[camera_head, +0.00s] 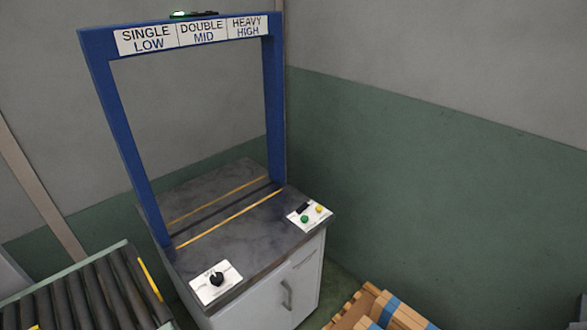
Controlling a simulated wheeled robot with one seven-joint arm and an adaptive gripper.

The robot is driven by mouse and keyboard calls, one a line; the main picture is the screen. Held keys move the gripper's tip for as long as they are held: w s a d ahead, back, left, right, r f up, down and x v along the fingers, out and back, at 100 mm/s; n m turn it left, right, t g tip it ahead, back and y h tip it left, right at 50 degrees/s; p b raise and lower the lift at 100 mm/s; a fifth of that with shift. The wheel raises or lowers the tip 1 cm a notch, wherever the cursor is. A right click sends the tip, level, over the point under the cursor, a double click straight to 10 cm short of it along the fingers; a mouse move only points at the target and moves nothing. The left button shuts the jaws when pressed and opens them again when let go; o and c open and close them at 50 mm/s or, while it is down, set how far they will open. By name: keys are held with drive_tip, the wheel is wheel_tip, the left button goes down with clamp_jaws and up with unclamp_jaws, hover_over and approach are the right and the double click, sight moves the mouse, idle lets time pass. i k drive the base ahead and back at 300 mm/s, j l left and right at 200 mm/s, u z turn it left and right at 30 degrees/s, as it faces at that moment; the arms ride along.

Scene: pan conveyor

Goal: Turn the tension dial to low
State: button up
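The tension dial (217,279) is a black knob on a white plate (206,292) at the front left corner of the strapping machine's grey top. The marks around the knob are too small to read, so its setting cannot be told. The machine's blue arch (125,130) stands over the top. Signs on the arch's crossbar read SINGLE LOW (146,39), DOUBLE MID (202,32) and HEAVY HIGH (247,27). My gripper does not show in this view.
A second white plate (309,216) with a green button (304,219) and a yellow button (319,208) sits at the top's right. A roller conveyor (88,292) lies at lower left. Wooden pieces with a blue strap (385,310) lie at lower right. Walls stand behind.

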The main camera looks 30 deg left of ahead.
sight(216, 278)
drive_tip(key=u, duration=1.55)
drive_tip(key=i+j+z, duration=0.15)
drive_tip(key=j, duration=0.4)
drive_tip(key=i+j+u, duration=0.3)
drive_tip(key=k, duration=0.1)
